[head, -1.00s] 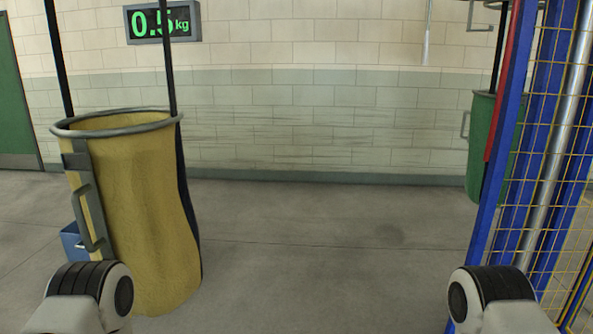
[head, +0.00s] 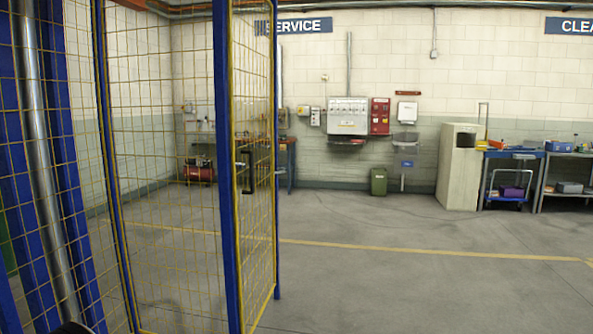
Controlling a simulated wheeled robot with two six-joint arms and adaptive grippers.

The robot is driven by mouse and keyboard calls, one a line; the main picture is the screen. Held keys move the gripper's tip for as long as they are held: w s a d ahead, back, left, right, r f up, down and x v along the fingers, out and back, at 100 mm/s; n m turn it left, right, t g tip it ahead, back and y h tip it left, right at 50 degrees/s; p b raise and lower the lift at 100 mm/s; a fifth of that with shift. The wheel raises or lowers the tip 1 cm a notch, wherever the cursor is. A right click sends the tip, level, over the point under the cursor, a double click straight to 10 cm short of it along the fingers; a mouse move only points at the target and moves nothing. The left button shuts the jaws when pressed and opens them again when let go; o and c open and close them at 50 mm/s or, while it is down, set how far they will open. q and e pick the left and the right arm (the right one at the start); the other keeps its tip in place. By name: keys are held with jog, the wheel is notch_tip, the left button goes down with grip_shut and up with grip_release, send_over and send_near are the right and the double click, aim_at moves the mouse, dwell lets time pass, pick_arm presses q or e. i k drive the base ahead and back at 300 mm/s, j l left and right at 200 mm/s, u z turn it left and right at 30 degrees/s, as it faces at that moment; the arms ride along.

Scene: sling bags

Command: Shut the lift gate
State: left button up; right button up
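The lift's cage of yellow wire mesh and blue posts fills the left of the head view. A narrow yellow-framed mesh panel (head: 262,210), seen at a steep angle, stands between a near blue post (head: 226,150) and a farther one; it looks like the lift gate. A black handle (head: 246,168) is near its near edge. I cannot tell from this angle whether the gate is ajar or closed.
A shiny metal column (head: 43,160) stands within the cage at the far left. Open grey floor with a yellow line (head: 400,250) lies to the right. A green bin (head: 378,181), a beige cabinet (head: 459,170) and a blue cart (head: 508,185) stand along the back wall.

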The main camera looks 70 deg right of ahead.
aim_at(251, 161)
jog(key=z, duration=2.15)
jog(key=i+l, duration=0.2)
jog(key=i+u, duration=0.05)
